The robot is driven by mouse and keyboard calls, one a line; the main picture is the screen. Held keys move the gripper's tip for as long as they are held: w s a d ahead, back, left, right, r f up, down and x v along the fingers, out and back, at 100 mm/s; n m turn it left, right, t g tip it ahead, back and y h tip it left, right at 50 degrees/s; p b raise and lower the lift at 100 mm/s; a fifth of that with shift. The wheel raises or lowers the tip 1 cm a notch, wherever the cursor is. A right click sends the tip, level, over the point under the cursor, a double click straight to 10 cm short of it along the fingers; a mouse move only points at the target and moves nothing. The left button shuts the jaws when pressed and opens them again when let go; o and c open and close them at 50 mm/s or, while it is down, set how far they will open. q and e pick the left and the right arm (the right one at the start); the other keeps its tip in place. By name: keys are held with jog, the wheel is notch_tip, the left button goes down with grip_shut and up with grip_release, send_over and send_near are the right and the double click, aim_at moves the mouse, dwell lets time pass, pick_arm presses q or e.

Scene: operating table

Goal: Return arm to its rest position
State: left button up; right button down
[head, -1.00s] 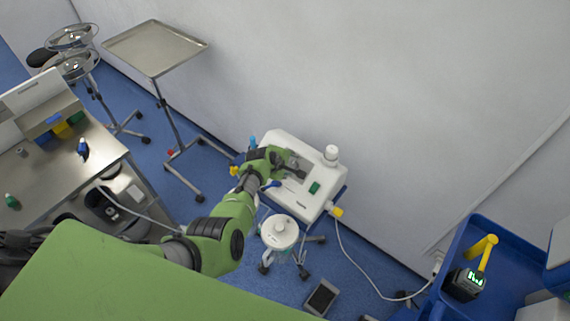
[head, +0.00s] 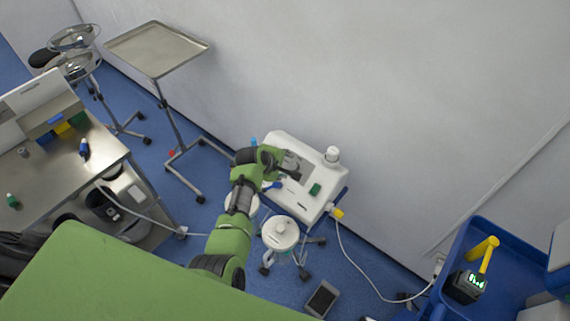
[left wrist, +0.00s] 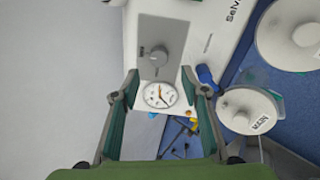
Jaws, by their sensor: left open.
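My left arm reaches up from the bottom of the head view, with its left gripper (head: 281,164) over the left part of a white machine (head: 301,203) by the wall. In the left wrist view the same gripper (left wrist: 162,88) is open, its two fingers wide apart with nothing held between them. Beyond the fingers show a round dial gauge (left wrist: 160,95) and a grey panel with a knob (left wrist: 158,56). My right gripper is in neither view.
A white-lidded canister (head: 280,233) stands in front of the machine. A metal tray stand (head: 155,48) is at the back left and a steel counter (head: 40,180) at the left. A blue cart (head: 510,262) is at the right. A cable (head: 362,275) crosses the blue floor.

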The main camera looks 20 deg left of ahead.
pick_arm(q)
jog(key=s+a+m+g+y, duration=0.1)
jog(key=s+a+m, duration=0.1)
jog(key=s+m, duration=0.35)
jog(key=s+a+m+g, duration=0.1)
jog(key=s+a+m, duration=0.1)
jog(key=s, duration=0.7)
jog(key=s+d+r+m+g, duration=0.1)
jog(key=s+d+r+m, duration=0.2)
jog(key=s, duration=0.5)
jog(key=s+r+m, duration=0.4)
jog(key=s+m, duration=0.1)
jog(key=s, duration=0.2)
jog(key=s+d+r+m+g, duration=0.1)
jog(key=s+d+r+m, duration=0.2)
jog(key=s, duration=0.5)
notch_tip(320, 180, down, 32)
jog(key=s+a+g+b, duration=0.1)
jog(key=b, duration=0.6)
jog(key=s+a+f+b, duration=0.1)
jog(key=s+f+b, duration=0.2)
jog(key=s+f, duration=0.5)
jog(key=s+a+f+g+b, duration=0.1)
jog(key=s+a+f+b, duration=0.1)
jog(key=s+f, duration=0.7)
notch_tip(320, 180, down, 6)
jog(key=shift+s+a+f+m+y+b, duration=0.25)
jog(key=shift+s+m+y+b, duration=0.1)
jog(key=shift+y+b, duration=0.1)
jog(key=shift+w, duration=0.1)
